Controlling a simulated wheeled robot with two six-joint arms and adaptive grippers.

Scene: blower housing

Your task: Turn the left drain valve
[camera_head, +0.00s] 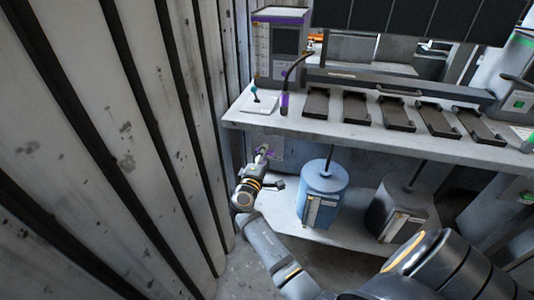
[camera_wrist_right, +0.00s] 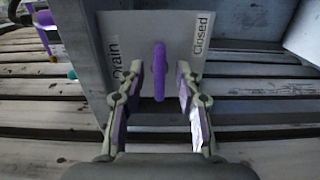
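The drain valve shows in the right wrist view as a purple upright handle (camera_wrist_right: 159,72) on a pale plate (camera_wrist_right: 178,25). The plate reads "Drain" to the left of the handle and "Closed" to the right. My right gripper (camera_wrist_right: 158,88) is open, with one finger on each side of the handle and a visible gap on both sides. In the head view my right gripper (camera_head: 263,156) reaches under the left end of the bench, and the handle is too small there to make out. My left gripper is in neither view.
The bench (camera_head: 350,131) overhangs the gripper and carries several dark trays and a control box (camera_head: 278,50). A blue container (camera_head: 324,178) and a dark container (camera_head: 398,208) stand on the lower shelf to the right. A ribbed wall (camera_head: 120,140) is close on the left.

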